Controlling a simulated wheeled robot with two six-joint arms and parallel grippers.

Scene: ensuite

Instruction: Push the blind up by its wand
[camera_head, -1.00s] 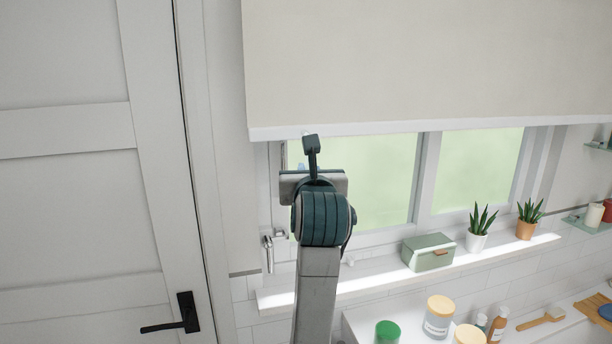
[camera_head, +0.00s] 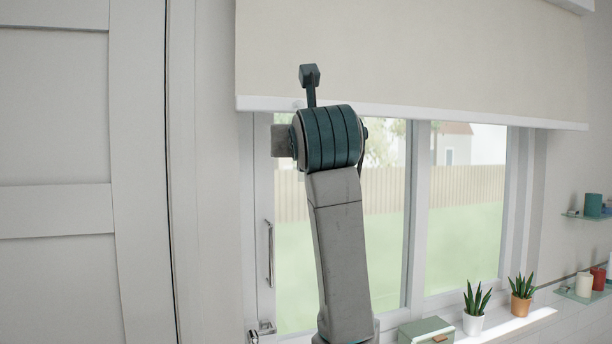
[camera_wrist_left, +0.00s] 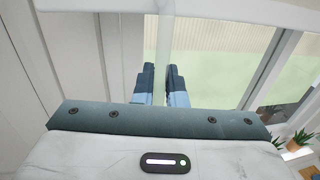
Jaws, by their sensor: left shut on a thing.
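The cream roller blind (camera_head: 420,60) hangs over the upper part of the window, its white bottom bar (camera_head: 450,117) tilted slightly in the head view. The wand is a pale, thin upright strip (camera_wrist_left: 163,40) in the left wrist view. It runs down from the bar between the fingers of my left gripper (camera_wrist_left: 160,84), which is shut on it. In the head view my wrist covers the fingers and the wand, just under the bar's left end. My right gripper is not in view.
The window panes (camera_head: 465,210) are clear below the blind. A slim handle (camera_head: 269,252) is on the left window frame. A green box (camera_head: 426,331) and potted plants (camera_head: 475,308) stand on the sill. A panelled door (camera_head: 55,160) is at left. Shelves (camera_head: 583,291) hang at right.

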